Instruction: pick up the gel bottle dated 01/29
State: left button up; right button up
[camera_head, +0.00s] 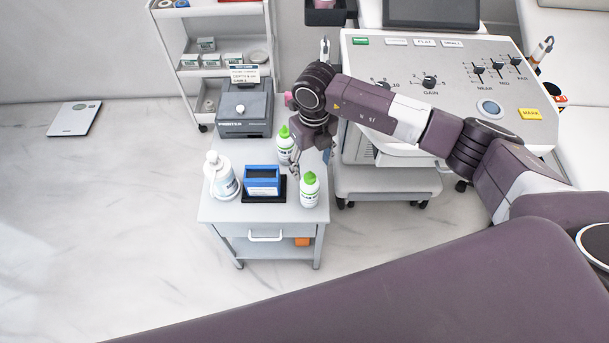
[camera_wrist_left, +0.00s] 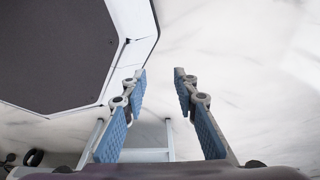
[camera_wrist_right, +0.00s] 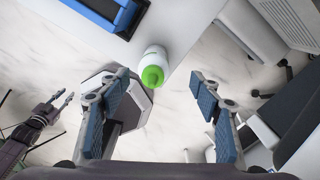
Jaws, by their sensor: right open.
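Two white bottles with green caps stand on a small grey cart (camera_head: 226,210): a rear bottle (camera_head: 284,146) and a front bottle (camera_head: 309,190) near the right edge. Their labels are too small to read a date. My right gripper (camera_head: 300,160) is above the cart near both bottles, its fingers partly hard to make out in the head view. In the right wrist view, one green-capped bottle (camera_wrist_right: 153,70) shows just beyond the open, empty fingers; it seems to be the front one. My left gripper (camera_wrist_left: 160,75) is open and empty over the floor, out of the head view.
A white pump bottle (camera_head: 221,180) and a blue box (camera_head: 262,175) on a black base share the cart, left of the front bottle. A grey printer (camera_head: 245,118) is behind. An ultrasound console (camera_head: 450,85) stands close on the right. Open floor lies left.

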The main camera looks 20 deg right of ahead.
aim_at(311, 174)
jog(key=shift+f, duration=0.45)
jog(key=shift+s+a+f+b, duration=0.1)
jog(key=shift+s+f+b, duration=0.15)
jog(key=shift+f+b, duration=0.4)
jog(key=shift+s+a+f+b, duration=0.1)
jog(key=shift+s+f+b, duration=0.15)
jog(key=shift+f+b, duration=0.3)
jog(key=f, duration=0.1)
jog(key=f+b, duration=0.1)
jog(key=f, duration=0.1)
jog(key=shift+s+a, duration=0.1)
jog(key=shift+a, duration=0.1)
jog(key=shift+f+b, duration=0.6)
jog(key=shift+b, duration=0.1)
jog(key=shift+r, duration=0.1)
jog(key=c, duration=1.3)
pick_arm(q)
jog(key=s+f, duration=0.3)
jog(key=f, duration=0.2)
jog(key=shift+s, duration=0.3)
pick_arm(e)
jog(key=shift+c, duration=0.9)
